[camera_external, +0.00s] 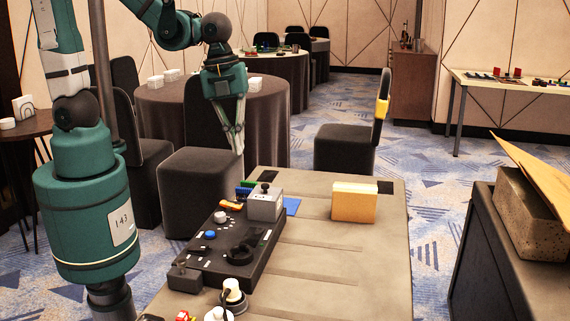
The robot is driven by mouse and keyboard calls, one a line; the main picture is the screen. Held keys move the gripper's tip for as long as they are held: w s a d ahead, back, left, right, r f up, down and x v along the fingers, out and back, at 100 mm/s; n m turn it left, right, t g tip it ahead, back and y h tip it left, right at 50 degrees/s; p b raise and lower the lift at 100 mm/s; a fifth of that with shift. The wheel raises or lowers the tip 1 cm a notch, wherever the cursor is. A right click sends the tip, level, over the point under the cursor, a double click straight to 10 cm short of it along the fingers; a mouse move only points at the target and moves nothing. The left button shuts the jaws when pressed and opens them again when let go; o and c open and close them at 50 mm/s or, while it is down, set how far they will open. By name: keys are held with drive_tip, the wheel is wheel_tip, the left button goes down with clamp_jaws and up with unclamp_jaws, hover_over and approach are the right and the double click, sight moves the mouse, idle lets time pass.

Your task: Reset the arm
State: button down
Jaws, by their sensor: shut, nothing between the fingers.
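My gripper (238,148) hangs from my green arm at the upper middle of the external view, pointing down. Its fingers are together and hold nothing. It is above and behind the far left part of the beige table (330,265), clear of the things on it.
A black control panel (228,250) with knobs and a grey box (265,203) covers the table's left side. A yellow-orange block (354,202) stands at the back right. White knobbed pieces (234,290) are in front. The table's right front is clear. Chairs (347,148) stand beyond.

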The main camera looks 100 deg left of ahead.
drive_tip(key=s+d+r+n+t, duration=0.2)
drive_tip(key=s+r+n, duration=0.1)
drive_tip(key=r+n, duration=0.3)
drive_tip(key=s+d+r+n+t, duration=0.3)
drive_tip(key=s+r+n, duration=0.1)
drive_tip(key=r+n, duration=0.3)
drive_tip(key=shift+d+n, duration=0.25)
drive_tip(key=shift+n, duration=1.15)
drive_tip(key=shift+r, duration=0.1)
idle(1.9)
